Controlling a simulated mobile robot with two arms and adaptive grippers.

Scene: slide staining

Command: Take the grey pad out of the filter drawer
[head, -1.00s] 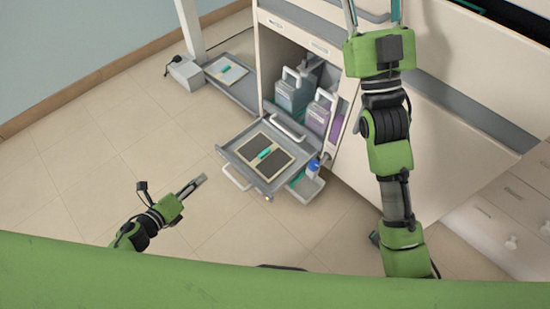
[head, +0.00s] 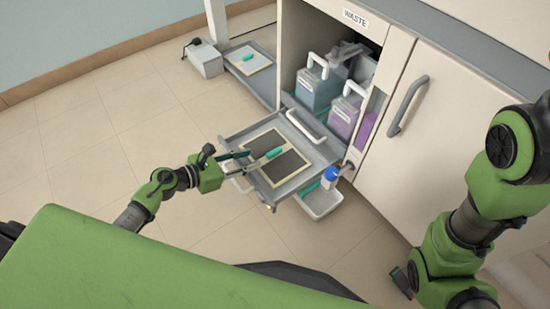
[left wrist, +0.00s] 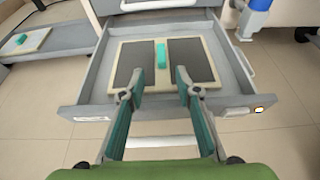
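The filter drawer (head: 232,143) is pulled out at the cabinet's foot. In it lies the grey pad (head: 290,163), two dark grey panels in a cream frame with a teal tab (head: 273,153) at the middle. In the left wrist view, the pad (left wrist: 198,60) lies flat in the drawer (left wrist: 95,88), its tab (left wrist: 161,55) upright. My left gripper (head: 246,161) is over the drawer's front edge; its fingers (left wrist: 157,92) are apart and empty, pointing at the tab, short of it.
The open cabinet (head: 295,45) holds several jugs, one grey (head: 318,92) and one purple (head: 343,115). A small tray (head: 322,201) with a blue-capped bottle (head: 330,176) sits right of the drawer. Another tray with a similar pad (head: 248,63) stands back left.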

